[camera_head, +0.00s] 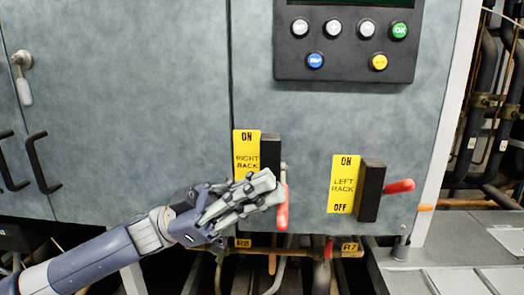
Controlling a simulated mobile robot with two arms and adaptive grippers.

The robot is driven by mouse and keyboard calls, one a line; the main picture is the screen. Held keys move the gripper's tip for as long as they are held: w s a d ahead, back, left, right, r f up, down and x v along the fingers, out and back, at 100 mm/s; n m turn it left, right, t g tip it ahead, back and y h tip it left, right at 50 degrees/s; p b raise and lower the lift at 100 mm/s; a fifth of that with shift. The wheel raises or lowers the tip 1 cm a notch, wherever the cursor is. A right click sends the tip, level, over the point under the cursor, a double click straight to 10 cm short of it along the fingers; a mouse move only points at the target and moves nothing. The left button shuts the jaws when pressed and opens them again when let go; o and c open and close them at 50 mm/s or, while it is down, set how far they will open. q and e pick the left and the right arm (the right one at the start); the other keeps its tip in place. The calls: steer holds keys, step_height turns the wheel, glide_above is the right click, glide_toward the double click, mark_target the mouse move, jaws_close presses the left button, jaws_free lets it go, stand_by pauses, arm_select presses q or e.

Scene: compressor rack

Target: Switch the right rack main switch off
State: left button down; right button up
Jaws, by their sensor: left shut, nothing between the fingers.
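The right rack main switch is a black block (270,150) beside a yellow label (246,148) reading ON and RIGHT RACK. The lower part of both is hidden behind my left gripper. Its red handle (282,210) hangs downward. My left gripper (274,191) is shut and empty, its fingertips in front of the lower switch, right beside the upper part of the handle. I cannot tell whether they touch. My right gripper is not in view.
The left rack switch (370,190) stands to the right, its red handle (400,186) pointing right. A button panel (346,45) is above. Pipes run below, with tags R8 (243,243) and R7 (349,247). The grey cabinet front between is clear.

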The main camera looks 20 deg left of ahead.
arm_select(q)
steer(key=shift+w+a+f, duration=0.1)
steer(key=shift+w+f, duration=0.05)
steer(key=shift+f, duration=0.95)
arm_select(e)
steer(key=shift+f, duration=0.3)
arm_select(q)
steer(key=shift+f, duration=0.15)
